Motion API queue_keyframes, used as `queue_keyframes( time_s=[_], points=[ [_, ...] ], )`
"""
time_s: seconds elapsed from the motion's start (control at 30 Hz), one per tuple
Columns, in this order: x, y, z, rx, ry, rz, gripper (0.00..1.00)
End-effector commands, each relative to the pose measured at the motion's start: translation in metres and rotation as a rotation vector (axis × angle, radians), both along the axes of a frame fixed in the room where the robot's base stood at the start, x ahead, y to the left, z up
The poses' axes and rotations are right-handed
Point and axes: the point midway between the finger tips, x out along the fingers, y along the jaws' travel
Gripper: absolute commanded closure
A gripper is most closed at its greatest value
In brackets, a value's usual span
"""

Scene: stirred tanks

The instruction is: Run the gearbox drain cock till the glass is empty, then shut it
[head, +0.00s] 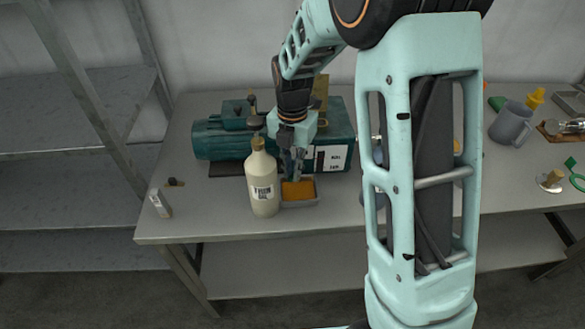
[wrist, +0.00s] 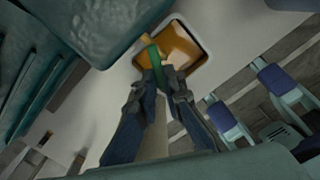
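My gripper (head: 296,172) points down at the gearbox's front. In the wrist view my gripper (wrist: 160,76) has its fingertips closed in on both sides of a green lever (wrist: 155,62), seemingly the drain cock's, with a brass-coloured part at its far end. A grey tray (head: 300,205) with orange-brown oil (wrist: 182,50) sits below. The sight glass and its level are not visible.
A small white box (head: 160,203) is near the table's left end. Shelving (head: 70,110) stands left of the table.

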Motion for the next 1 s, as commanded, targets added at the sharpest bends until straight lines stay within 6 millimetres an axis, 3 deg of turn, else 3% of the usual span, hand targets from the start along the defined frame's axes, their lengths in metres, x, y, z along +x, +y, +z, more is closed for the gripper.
queue_keyframes(
  time_s=[0.47,1.0],
  points=[
    [0.002,0.002,0.000,0.001,0.000,-0.063,1.00],
    [0.012,0.012,0.000,0.001,-0.001,-0.506,1.00]
  ],
)
